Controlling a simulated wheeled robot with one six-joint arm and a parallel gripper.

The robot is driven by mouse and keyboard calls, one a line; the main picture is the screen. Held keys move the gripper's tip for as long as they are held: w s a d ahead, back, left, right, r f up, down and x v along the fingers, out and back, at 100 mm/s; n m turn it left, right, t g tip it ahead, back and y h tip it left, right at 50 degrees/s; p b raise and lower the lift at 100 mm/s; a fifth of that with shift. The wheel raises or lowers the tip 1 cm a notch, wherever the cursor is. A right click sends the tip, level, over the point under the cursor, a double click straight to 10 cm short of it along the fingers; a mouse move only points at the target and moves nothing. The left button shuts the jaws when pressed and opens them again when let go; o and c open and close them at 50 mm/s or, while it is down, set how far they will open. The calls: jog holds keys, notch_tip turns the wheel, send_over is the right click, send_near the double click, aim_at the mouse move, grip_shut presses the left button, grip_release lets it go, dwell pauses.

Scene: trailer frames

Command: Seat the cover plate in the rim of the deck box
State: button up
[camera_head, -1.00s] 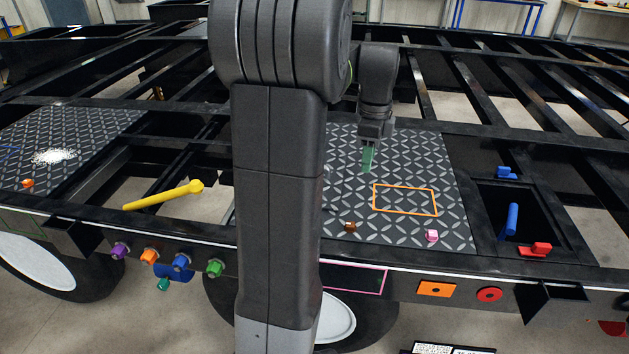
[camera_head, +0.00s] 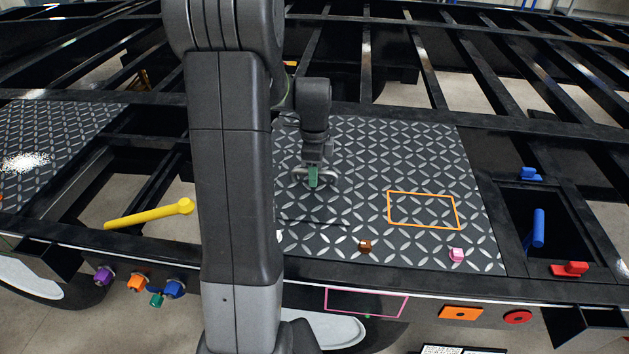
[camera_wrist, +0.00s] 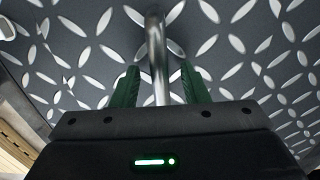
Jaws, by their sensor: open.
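My gripper (camera_head: 313,176) is open, its green fingers pointing down over the left part of the diamond-patterned deck. A metal bar handle (camera_wrist: 157,60) runs between the two fingers in the wrist view; the fingers stand apart on either side of it. The handle also shows around the fingers in the head view (camera_head: 328,177). The patterned surface under it looks like the cover plate (camera_wrist: 95,60); a thin dark line in front suggests its edge, but its outline blends with the deck. A dark open recess with a frame (camera_head: 490,225), seemingly the deck box, lies at the right.
A blue lever (camera_head: 538,228) stands in the recess, with a blue latch (camera_head: 529,174) behind and a red one (camera_head: 570,268) in front. A brown block (camera_head: 365,246) and a pink block (camera_head: 456,254) sit near the deck's front edge. A yellow lever (camera_head: 148,214) lies left.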

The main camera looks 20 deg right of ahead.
jog(key=shift+f, duration=0.35)
grip_shut()
